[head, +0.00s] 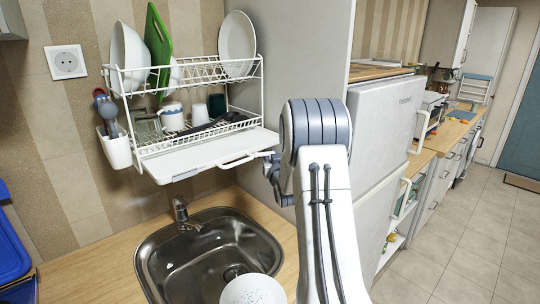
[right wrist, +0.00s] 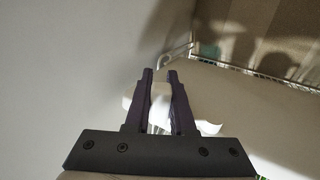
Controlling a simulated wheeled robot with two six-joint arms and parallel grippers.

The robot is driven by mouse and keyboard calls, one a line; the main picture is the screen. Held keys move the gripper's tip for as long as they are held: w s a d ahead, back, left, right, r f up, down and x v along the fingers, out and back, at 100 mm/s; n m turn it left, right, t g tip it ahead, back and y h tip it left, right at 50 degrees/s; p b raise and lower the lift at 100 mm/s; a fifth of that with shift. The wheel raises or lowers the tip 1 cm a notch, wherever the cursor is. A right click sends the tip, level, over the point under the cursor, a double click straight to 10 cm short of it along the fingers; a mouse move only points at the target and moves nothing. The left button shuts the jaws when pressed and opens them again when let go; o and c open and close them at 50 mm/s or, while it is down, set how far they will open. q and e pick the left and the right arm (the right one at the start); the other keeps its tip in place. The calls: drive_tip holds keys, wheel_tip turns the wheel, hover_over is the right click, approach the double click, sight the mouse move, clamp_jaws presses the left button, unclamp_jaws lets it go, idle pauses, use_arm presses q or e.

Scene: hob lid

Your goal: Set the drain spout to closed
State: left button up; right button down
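The drain tray (head: 205,160) is a white slab under the dish rack. A slim white spout (head: 238,160) lies at its front right edge, pointing toward my right gripper. My right gripper (head: 268,157) is at the tray's right end, seen small and partly behind my arm. In the right wrist view, its two dark fingers (right wrist: 160,72) stand a little apart, with white, probably part of the spout (right wrist: 210,127), showing between and on both sides of them. Contact with the spout cannot be made out. My left gripper is not in view.
The wire dish rack (head: 190,75) holds plates, a green board and a mug. A steel sink (head: 205,255) with a tap (head: 182,214) and a white bowl (head: 253,290) lies below. A grey cabinet side (head: 265,95) stands close on the right.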

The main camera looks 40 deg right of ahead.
drive_tip(key=shift+w+a+n+t+y, duration=0.2)
drive_tip(key=shift+w+n+y, duration=0.3)
drive_tip(key=shift+n+y, duration=0.8)
drive_tip(key=shift+w+a+n+t+y, duration=0.15)
drive_tip(key=shift+w+n+t+y, duration=0.35)
drive_tip(key=shift+y, duration=1.25)
drive_tip(key=shift+w+a+n+t+y, duration=0.15)
drive_tip(key=shift+w+n+y, duration=0.35)
drive_tip(key=shift+n+y, duration=0.9)
drive_tip(key=shift+y, duration=0.25)
drive_tip(key=c, duration=0.8)
unclamp_jaws()
drive_tip(key=shift+o, duration=0.2)
